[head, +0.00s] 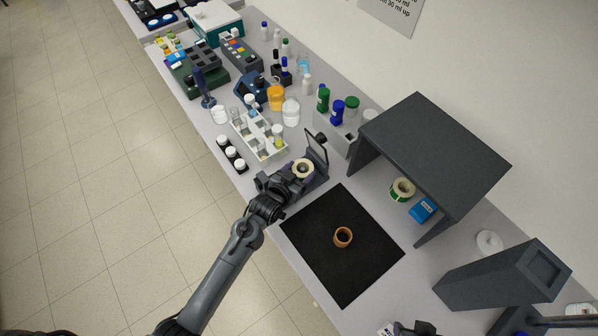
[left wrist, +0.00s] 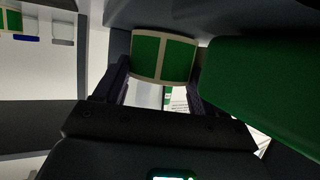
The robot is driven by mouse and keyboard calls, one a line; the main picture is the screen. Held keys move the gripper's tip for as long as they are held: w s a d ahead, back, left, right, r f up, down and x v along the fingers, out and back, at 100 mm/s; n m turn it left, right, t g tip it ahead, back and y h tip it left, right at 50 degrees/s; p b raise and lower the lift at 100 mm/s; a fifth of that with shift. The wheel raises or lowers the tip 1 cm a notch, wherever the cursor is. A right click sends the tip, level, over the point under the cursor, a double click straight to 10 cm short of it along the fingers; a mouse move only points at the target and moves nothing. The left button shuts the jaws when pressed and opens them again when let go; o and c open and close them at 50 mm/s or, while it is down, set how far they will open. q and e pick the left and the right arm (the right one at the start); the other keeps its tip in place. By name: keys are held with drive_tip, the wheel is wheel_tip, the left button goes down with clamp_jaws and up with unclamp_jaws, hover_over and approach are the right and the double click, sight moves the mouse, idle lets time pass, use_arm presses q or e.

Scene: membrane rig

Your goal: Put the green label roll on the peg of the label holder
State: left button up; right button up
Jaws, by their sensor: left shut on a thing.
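My left gripper (head: 292,175) is shut on a green label roll (left wrist: 162,57), which sits between its dark fingers in the left wrist view. In the head view this roll (head: 302,168) shows from above as a pale ring with a dark centre. It is at a dark device with an upright plate (head: 317,148), which may be the label holder. I cannot tell whether a peg is in the roll's hole. Another roll with green labels (head: 402,189) is under the grey shelf. Dark parts at the bottom right may be my right arm; its jaws are not clear.
A brown ring (head: 343,237) lies on the black mat (head: 340,270). A blue box (head: 422,210) is under the grey shelf (head: 435,150). A white rack (head: 262,143) and several bottles stand behind the gripper. A large green surface (left wrist: 265,90) is close to the left wrist camera.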

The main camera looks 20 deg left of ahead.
use_arm(q)
drive_tip(key=shift+f, duration=0.1)
drive_tip(key=o, duration=1)
drive_tip(key=shift+o, duration=0.2)
drive_tip(key=shift+r, duration=0.5)
drive_tip(key=r, duration=0.1)
drive_tip(key=d+r, duration=0.1)
drive_tip(key=r, duration=0.1)
drive_tip(key=shift+s+r, duration=0.1)
drive_tip(key=shift+r, duration=0.2)
drive_tip(key=s+d+r, duration=0.2)
drive_tip(key=d+r, duration=0.4)
drive_tip(key=d, duration=0.4)
drive_tip(key=shift+s+d+r, duration=0.2)
drive_tip(key=shift+s, duration=0.1)
use_arm(e)
drive_tip(key=shift+f, duration=0.15)
